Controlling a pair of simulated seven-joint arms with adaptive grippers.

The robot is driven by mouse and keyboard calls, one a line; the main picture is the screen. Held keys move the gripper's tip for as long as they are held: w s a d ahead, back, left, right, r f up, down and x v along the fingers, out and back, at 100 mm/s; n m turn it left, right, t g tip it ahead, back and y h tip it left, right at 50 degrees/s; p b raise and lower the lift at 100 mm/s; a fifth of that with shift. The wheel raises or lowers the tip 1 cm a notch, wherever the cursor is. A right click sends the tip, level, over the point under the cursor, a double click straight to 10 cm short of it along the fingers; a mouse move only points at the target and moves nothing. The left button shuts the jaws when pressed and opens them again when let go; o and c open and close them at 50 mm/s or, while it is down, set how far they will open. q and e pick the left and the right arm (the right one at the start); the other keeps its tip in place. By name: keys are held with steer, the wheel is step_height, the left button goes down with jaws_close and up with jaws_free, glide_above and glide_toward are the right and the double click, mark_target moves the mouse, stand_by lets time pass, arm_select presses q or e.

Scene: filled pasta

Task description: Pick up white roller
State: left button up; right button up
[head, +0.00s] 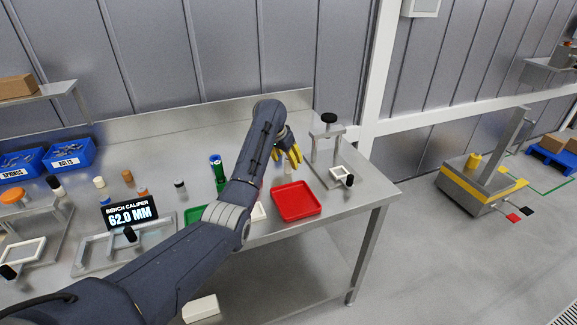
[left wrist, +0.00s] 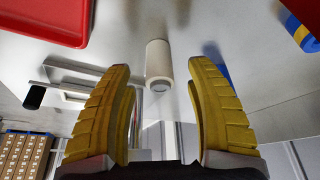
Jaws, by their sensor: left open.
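A white roller (left wrist: 158,60) shows in the left wrist view, a plain pale cylinder with one round end facing the camera. It lies in line with the gap between my left fingertips, with clear space on both sides. My left gripper (left wrist: 161,66) has yellow ribbed fingers, spread open and empty; neither finger touches the roller. In the head view my left gripper (head: 292,157) is low over the right part of the bench, behind the red tray. There the roller is mostly hidden by the fingers. My right gripper is not in view.
The red tray (head: 297,202) is in front of the gripper, and a metal stand with a black knob (head: 328,118) is to its right. My left arm hides part of the bench.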

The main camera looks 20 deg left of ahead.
arm_select(q)
steer(key=shift+x, duration=0.95)
jaws_close()
